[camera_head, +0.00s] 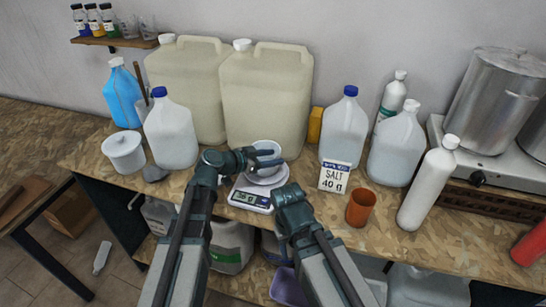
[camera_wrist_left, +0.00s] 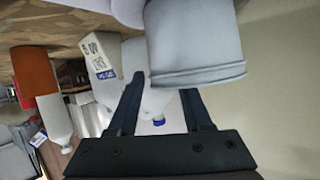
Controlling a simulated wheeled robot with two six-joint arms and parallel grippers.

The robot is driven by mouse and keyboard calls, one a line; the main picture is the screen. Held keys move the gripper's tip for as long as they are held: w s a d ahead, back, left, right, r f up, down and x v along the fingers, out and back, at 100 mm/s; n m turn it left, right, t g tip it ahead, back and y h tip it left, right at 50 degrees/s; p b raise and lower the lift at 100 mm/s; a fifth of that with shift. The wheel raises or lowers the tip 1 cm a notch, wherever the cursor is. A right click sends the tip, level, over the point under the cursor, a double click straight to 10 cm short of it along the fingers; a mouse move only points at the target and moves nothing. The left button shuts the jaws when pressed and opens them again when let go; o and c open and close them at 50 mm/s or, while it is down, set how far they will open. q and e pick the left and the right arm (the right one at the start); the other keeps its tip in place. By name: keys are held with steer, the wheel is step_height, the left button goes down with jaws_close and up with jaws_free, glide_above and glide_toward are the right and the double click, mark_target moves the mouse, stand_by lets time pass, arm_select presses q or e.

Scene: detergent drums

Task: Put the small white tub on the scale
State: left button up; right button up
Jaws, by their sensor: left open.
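The small white tub (camera_head: 265,148) stands on the round pan of the scale (camera_head: 249,199), whose display is lit, in the head view. In the left wrist view the small white tub (camera_wrist_left: 195,45) is large and upside down in the picture, just past the fingertips. My left gripper (camera_head: 268,159) is open at the tub's side; its two fingers (camera_wrist_left: 160,90) are apart with no grip on the tub. The fingers hide part of the tub in the head view. My right arm shows in front of the scale, but its gripper is not visible.
The table's front edge is close.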

arm_select(q)
steer(key=p+v, duration=0.4)
steer(key=v, duration=0.7)
steer(key=shift+s, duration=0.2)
arm_select(e)
steer(key=shift+r, duration=2.25)
arm_select(q)
steer(key=shift+a, duration=0.15)
